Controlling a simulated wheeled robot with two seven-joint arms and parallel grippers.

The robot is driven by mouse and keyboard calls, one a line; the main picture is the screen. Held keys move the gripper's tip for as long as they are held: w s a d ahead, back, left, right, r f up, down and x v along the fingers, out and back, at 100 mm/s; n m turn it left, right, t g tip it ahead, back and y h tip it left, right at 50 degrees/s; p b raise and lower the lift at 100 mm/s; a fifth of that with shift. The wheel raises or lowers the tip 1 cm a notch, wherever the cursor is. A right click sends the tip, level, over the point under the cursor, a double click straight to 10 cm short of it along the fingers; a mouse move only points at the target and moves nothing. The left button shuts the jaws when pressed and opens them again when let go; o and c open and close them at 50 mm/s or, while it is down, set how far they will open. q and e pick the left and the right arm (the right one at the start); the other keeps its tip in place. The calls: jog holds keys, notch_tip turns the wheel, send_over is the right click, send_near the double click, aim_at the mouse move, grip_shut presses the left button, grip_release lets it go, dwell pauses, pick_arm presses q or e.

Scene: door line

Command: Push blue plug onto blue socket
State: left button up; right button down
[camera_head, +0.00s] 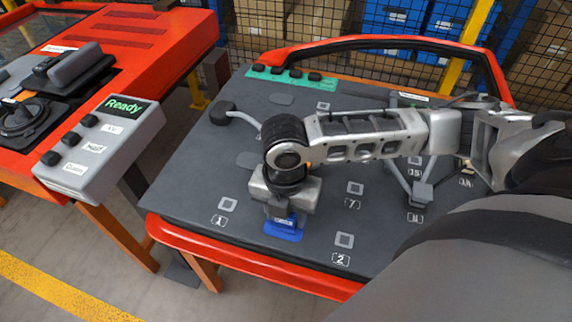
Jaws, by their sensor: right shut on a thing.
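My right gripper (284,210) points down over the front part of the dark door panel (190,180). It is shut on the blue plug, which is mostly hidden by the fingers. The blue socket (284,231) shows directly below the fingertips, on the panel between the marks 1 and 2. The plug is right above or against the socket; I cannot tell whether they touch or how deep the plug sits. My left gripper is not in view.
The panel lies in a red frame (250,262). A cable with a black end (222,113) lies behind my wrist. Black plugs (285,72) sit on a green strip at the back.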

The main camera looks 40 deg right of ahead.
jog(key=shift+s+f, duration=0.1)
jog(key=shift+f, duration=0.05)
jog(key=c, duration=0.7)
grip_release()
jog(key=shift+o, duration=0.2)
notch_tip(320, 180, up, 16)
jog(key=p, duration=0.1)
jog(key=shift+p, duration=0.4)
